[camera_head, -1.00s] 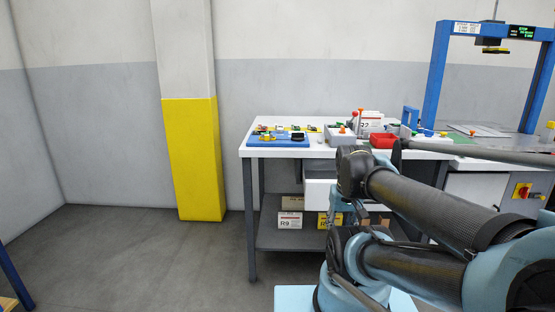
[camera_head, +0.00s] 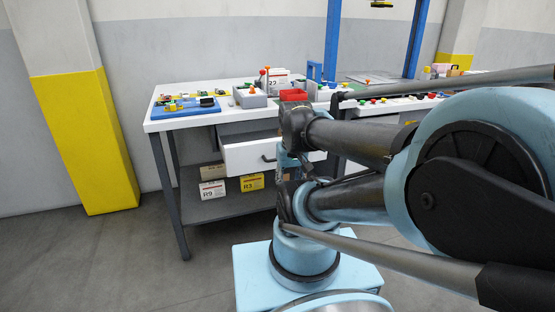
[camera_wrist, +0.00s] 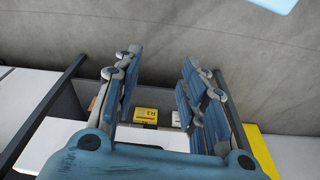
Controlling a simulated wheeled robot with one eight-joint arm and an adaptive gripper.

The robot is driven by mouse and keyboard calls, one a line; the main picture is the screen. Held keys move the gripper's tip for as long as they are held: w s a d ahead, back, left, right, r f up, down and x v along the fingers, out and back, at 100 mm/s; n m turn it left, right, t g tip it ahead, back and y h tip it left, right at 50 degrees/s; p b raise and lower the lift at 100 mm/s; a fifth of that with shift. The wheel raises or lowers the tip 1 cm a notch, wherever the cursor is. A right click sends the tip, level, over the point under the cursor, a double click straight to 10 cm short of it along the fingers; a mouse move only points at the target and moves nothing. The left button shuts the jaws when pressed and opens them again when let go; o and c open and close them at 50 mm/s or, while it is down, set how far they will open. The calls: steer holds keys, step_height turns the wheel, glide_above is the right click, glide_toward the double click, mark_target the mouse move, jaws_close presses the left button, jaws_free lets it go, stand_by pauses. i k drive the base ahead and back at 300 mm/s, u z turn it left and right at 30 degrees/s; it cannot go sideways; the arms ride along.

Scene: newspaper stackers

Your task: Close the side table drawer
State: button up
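The side table (camera_head: 162,124) has a white top and dark grey legs. Its white drawer (camera_head: 238,156) has a dark handle (camera_head: 268,158) and stands pulled out below the top. My arm hides the drawer's right part in the head view. My gripper (camera_wrist: 162,62) shows in the wrist view with its two blue fingers apart and nothing between them. Below and beyond the fingers is the table's lower area. I cannot tell whether the white surface at the wrist view's lower left is the drawer.
A lower shelf (camera_head: 205,208) holds a white box R9 (camera_head: 212,190) and a yellow box R3 (camera_head: 252,183). A blue tray (camera_head: 190,108), a grey box (camera_head: 250,99) and a red bin (camera_head: 293,95) stand on the top. A yellow-painted pillar (camera_head: 85,140) is at left. The floor between is clear.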

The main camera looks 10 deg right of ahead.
mark_target(245, 147)
steer(key=z, duration=0.95)
steer(key=k, duration=1.6)
steer(key=u, duration=1.15)
steer(key=i, duration=1)
steer(key=z, duration=0.1)
